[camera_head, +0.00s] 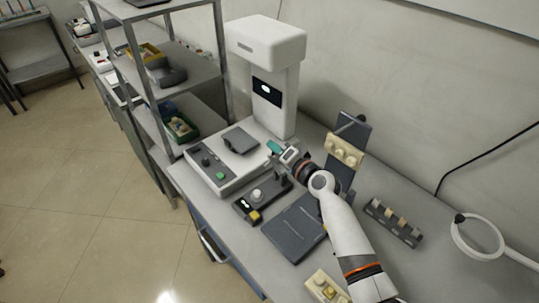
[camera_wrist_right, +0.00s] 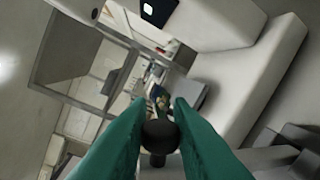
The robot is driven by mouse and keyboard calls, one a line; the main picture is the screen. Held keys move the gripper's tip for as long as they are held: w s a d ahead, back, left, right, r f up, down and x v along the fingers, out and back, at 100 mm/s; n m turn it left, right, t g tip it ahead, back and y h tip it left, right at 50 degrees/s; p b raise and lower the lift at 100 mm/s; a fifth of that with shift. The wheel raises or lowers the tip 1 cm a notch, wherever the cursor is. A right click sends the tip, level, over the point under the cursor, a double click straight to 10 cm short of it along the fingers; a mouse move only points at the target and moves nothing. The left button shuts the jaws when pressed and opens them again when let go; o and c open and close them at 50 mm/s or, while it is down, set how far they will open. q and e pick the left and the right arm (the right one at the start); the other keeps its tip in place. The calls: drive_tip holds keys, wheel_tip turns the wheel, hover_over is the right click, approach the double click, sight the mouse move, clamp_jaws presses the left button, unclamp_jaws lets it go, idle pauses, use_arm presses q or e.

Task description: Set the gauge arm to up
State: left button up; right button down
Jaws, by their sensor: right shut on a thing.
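My right gripper (camera_head: 277,148) reaches in from the lower right to the side of the white column machine (camera_head: 270,95), over the bench. In the wrist view its teal fingers (camera_wrist_right: 159,125) are closed around a dark round knob (camera_wrist_right: 160,134) with a short dark stem below it. This knob appears to be the end of the gauge arm. The rest of the gauge arm is hidden, and its angle cannot be told. In the head view the fingers hide the knob. My left gripper is not in view.
A grey control base (camera_head: 222,165) with a green button lies left of the gripper. A dark box (camera_head: 262,197) with a pale knob and yellow button sits in front. A dark flat plate (camera_head: 295,228) and a peg strip (camera_head: 393,222) lie nearby. A metal shelf (camera_head: 175,75) stands left.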

drive_tip(key=shift+w+d+m, duration=0.6)
drive_tip(key=shift+d+m, duration=0.25)
drive_tip(key=shift+m, duration=0.05)
drive_tip(key=c, duration=1.3)
unclamp_jaws()
drive_tip(key=shift+c, duration=0.2)
drive_tip(key=b+v, duration=0.1)
drive_tip(key=v, duration=1.1)
drive_tip(key=shift+d+b, duration=0.2)
drive_tip(key=shift+b, duration=0.1)
drive_tip(key=shift+w, duration=0.1)
